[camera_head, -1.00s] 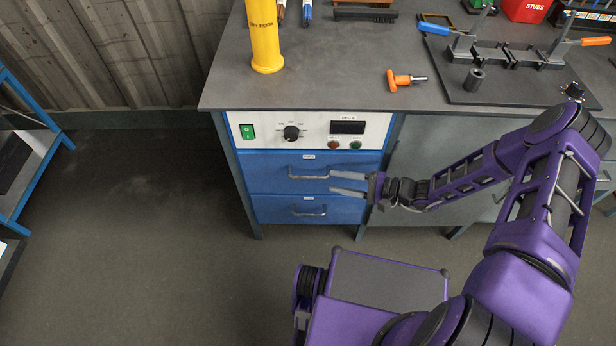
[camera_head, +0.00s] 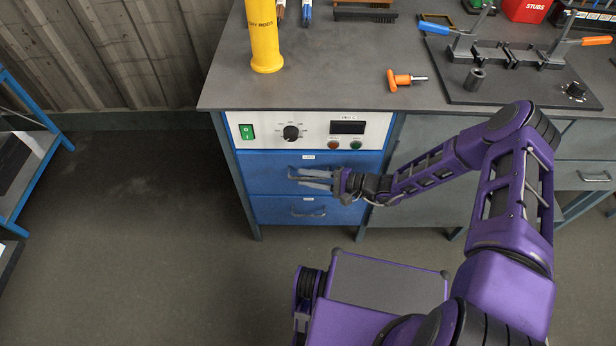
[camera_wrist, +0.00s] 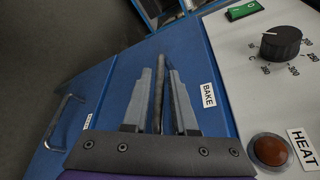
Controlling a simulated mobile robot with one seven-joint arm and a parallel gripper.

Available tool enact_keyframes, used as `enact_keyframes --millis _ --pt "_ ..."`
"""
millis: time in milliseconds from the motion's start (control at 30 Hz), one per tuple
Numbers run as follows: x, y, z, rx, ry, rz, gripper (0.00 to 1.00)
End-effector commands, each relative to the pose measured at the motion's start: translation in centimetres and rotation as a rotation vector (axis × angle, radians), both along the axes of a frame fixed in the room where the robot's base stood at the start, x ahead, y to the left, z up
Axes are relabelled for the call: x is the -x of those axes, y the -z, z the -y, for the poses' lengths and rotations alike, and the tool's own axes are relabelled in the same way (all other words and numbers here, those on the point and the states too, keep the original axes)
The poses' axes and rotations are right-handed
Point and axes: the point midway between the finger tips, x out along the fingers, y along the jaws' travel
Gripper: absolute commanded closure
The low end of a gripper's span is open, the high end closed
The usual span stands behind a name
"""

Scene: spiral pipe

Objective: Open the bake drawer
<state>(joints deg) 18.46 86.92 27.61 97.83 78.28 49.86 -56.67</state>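The bake drawer (camera_head: 265,170) is the upper blue drawer front under the white control panel, and it looks shut. The wrist view shows its BAKE label (camera_wrist: 208,95) right of my fingers. Its metal handle (camera_wrist: 158,95) appears as a dark bar between my two grey fingers in the wrist view. My gripper (camera_head: 298,177) is at this handle in the head view, with its fingers above and below it, mostly covering it. The fingers (camera_wrist: 160,72) look spread with the bar between them; I cannot tell if they touch it.
A lower blue drawer with a handle (camera_head: 308,212) is below. The control panel (camera_head: 370,125) has a knob (camera_head: 291,133), a green switch and buttons. The worktop (camera_head: 330,80) overhangs above, holding a yellow cylinder (camera_head: 264,40) and tools. Floor in front left is clear.

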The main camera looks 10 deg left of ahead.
Motion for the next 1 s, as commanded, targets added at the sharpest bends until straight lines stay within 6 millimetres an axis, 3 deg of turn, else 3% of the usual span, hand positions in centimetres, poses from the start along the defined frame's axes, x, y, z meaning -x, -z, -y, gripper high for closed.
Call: enact_keyframes --millis 33,133,1000 --pt "0.01 -0.01 0.01 0.0 0.0 0.0 0.85" --pt "0.01 -0.01 0.01 0.0 0.0 0.0 1.0" --pt "0.03 -0.01 0.03 -0.001 -0.001 0.0 1.0"
